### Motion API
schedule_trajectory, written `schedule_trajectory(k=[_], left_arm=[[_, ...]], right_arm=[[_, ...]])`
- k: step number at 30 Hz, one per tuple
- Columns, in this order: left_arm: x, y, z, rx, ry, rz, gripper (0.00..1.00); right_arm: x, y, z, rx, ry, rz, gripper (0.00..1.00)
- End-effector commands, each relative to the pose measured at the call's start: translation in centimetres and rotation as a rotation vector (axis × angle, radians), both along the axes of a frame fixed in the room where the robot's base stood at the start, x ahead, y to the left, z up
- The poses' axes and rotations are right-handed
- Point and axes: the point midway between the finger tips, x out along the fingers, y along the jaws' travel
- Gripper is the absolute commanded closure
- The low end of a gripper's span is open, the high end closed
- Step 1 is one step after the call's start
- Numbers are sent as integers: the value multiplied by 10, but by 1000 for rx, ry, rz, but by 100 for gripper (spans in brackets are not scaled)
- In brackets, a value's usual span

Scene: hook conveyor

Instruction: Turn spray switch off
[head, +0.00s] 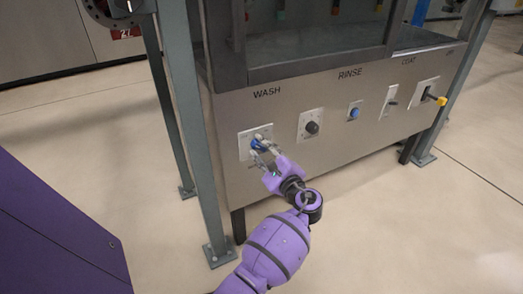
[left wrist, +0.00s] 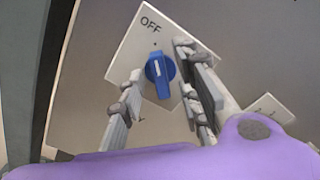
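A blue rotary knob (head: 258,143) sits on a white plate (head: 244,147) under the WASH label, at the left end of the metal panel. In the left wrist view the knob (left wrist: 160,74) has OFF printed above it, with a small dot below the word. A pale line on the knob is near its top and points roughly toward OFF. My left gripper (head: 262,153) is open at the knob. Its fingers (left wrist: 158,88) stand on either side of the knob, with gaps visible in the left wrist view. My right gripper is not in view.
Further right on the panel (head: 290,172) are a dark knob (head: 312,127), a blue control (head: 354,112) under RINSE, a small switch (head: 391,97) and a yellow-tipped lever (head: 440,100). A grey post (head: 188,110) stands close left of the panel.

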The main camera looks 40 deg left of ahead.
Motion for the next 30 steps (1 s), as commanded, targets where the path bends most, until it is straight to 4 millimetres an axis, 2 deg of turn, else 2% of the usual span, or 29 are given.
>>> schedule_trajectory(k=[12,16,21,30], left_arm=[[-31,-75,-2,-5,1,-2,69],[-39,-94,-2,-4,2,-1,69],[-44,-105,-1,-1,1,0,69],[-45,-107,-1,-1,1,0,69]], right_arm=[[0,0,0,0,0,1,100],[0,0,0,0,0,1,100],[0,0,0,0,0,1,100],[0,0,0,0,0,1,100]])
